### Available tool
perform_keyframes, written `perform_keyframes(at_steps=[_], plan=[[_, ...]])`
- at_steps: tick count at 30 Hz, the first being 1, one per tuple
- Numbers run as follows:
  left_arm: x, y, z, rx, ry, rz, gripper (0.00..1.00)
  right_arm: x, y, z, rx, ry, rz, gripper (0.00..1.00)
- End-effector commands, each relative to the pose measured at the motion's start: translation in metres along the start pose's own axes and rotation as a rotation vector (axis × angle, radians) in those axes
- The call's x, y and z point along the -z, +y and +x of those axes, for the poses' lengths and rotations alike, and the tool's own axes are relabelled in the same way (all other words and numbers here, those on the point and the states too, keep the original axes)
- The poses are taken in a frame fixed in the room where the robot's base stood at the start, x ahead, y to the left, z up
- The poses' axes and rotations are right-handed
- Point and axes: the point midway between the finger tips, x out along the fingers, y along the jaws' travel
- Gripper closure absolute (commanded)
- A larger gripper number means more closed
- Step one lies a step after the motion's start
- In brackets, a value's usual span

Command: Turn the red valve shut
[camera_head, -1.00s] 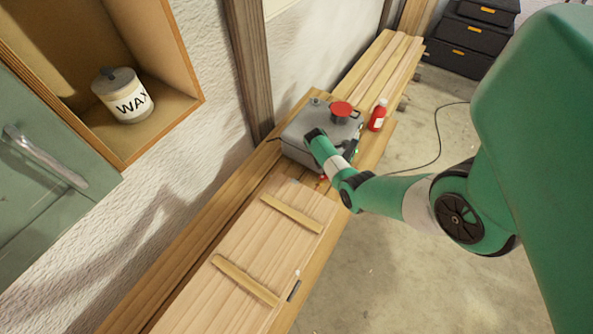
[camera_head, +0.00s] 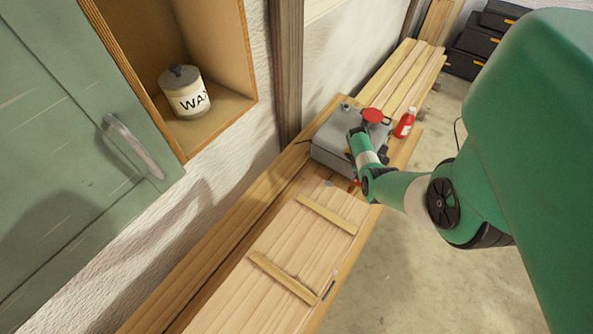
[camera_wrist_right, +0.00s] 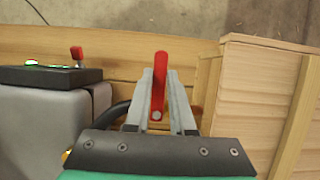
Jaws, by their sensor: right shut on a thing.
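The red valve (camera_wrist_right: 160,72) shows in the right wrist view as a straight red lever with a round pale pivot at its near end. It points away from the wrist, toward the bench's edge. My right gripper (camera_wrist_right: 160,84) is shut on this lever, with one grey finger on each side. In the head view a small red bit (camera_head: 357,183) shows below my right wrist, beside the grey box (camera_head: 333,148); the fingers are mostly hidden there. My left gripper is not in view.
A red round cap (camera_head: 373,115) tops the grey box, with a red bottle (camera_head: 405,123) behind it. A dark panel (camera_wrist_right: 48,78) has a green light and a red switch. A long wooden box (camera_head: 285,240) with two battens lies in front. A wax tin (camera_head: 186,92) stands on the shelf.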

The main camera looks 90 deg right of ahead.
Motion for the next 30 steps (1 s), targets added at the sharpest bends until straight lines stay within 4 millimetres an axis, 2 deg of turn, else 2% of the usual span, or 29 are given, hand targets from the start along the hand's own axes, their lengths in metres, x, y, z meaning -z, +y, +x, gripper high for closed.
perform_keyframes(at_steps=[16,17,21,30], plan=[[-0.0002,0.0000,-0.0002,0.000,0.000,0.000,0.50,-0.0039,0.0012,0.0016,0.014,0.000,0.031,1.00],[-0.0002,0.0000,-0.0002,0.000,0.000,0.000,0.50,-0.0039,0.0012,0.0016,0.014,0.000,0.031,0.72],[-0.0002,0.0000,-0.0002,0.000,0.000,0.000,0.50,-0.0038,0.0013,0.0016,0.013,0.000,0.030,0.47],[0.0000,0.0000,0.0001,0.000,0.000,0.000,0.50,-0.0037,0.0015,0.0005,0.012,0.001,0.029,0.47]])
